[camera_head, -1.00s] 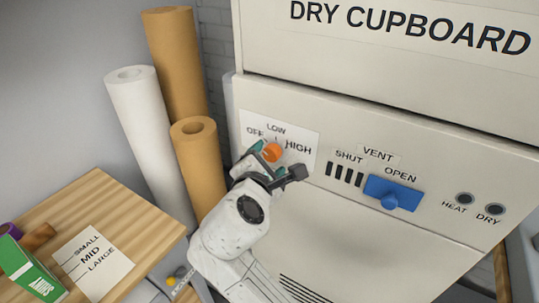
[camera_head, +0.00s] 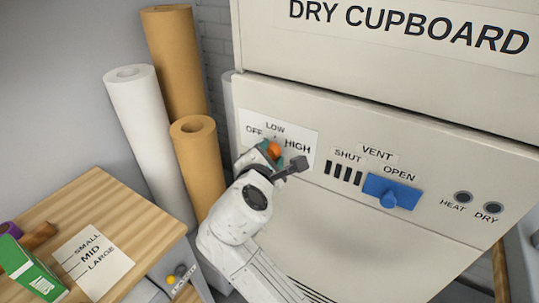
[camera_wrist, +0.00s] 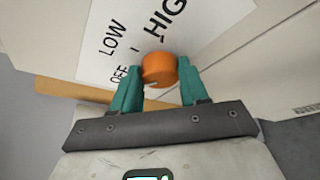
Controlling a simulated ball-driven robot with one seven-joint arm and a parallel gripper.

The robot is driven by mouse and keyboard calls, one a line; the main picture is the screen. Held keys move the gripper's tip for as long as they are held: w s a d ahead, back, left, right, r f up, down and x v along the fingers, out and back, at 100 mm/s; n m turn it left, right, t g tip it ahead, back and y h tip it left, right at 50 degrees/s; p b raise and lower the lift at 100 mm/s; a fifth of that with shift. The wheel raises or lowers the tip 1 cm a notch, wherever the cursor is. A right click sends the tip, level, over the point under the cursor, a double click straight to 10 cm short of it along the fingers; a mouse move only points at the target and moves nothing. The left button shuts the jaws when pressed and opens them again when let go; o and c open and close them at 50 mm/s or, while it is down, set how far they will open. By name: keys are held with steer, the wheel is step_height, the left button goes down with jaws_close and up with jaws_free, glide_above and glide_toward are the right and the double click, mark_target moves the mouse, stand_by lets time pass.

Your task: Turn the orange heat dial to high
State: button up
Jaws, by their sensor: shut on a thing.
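The orange heat dial (camera_head: 274,149) is on the cupboard's front panel, on a white label plate (camera_head: 305,134) marked OFF, LOW and HIGH. In the wrist view the dial (camera_wrist: 159,69) sits between the two teal fingers of my gripper (camera_wrist: 158,84), which is shut on it. In the head view my gripper (camera_head: 272,158) and wrist cover part of the dial. I cannot make out where the dial's pointer stands. The HIGH marking lies to the right of the dial in the head view.
A blue vent slider (camera_head: 391,192) sits right of the dial, by OPEN. HEAT (camera_head: 463,198) and DRY (camera_head: 494,209) lamps look dark. Paper rolls (camera_head: 196,165) stand left of the cupboard. A wooden table (camera_head: 145,215) with a green box (camera_head: 30,268) is at lower left.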

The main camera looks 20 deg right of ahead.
steer(key=shift+c, duration=1.3)
steer(key=shift+f, duration=0.1)
steer(key=shift+b, duration=0.4)
steer(key=m+t+h+b, duration=0.1)
steer(key=m+h+b, duration=0.2)
steer(key=m+b, duration=0.5)
steer(key=f+m+h+b, duration=0.1)
steer(key=m+b, duration=0.8)
steer(key=b, duration=0.9)
steer(key=f+m+t+h+b, duration=0.1)
steer(key=m+h+b, duration=0.3)
steer(key=m+b, duration=0.4)
steer(key=shift+w+a+m+t+h+b, duration=0.15)
steer(key=shift+w+m+t+h+b, duration=0.2)
steer(key=shift+b, duration=2.1)
steer(key=shift+s+m, duration=0.1)
steer(key=shift+m, duration=0.15)
